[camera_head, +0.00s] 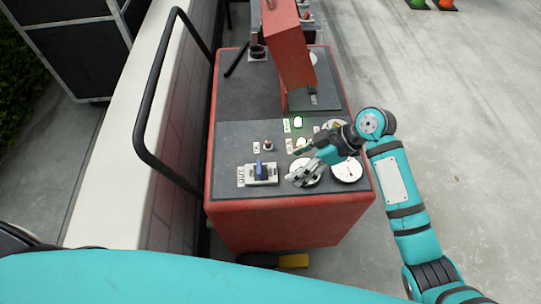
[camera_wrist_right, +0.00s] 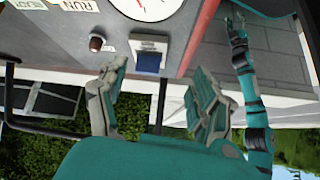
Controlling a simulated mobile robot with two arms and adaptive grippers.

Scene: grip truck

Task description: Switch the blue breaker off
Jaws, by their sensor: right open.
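The blue breaker (camera_head: 260,165) is a small blue lever on a white base at the left front of a red console's dark panel. It also shows in the wrist view (camera_wrist_right: 149,62), upper middle, beyond my fingers. My right gripper (camera_head: 294,167) is open and empty over the panel, to the right of the breaker and apart from it. In the wrist view its two fingers (camera_wrist_right: 158,98) stand wide apart, with the breaker seen between them.
A red upright housing (camera_head: 287,45) stands behind. A black handrail (camera_head: 142,115) runs at left. Open floor lies at right.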

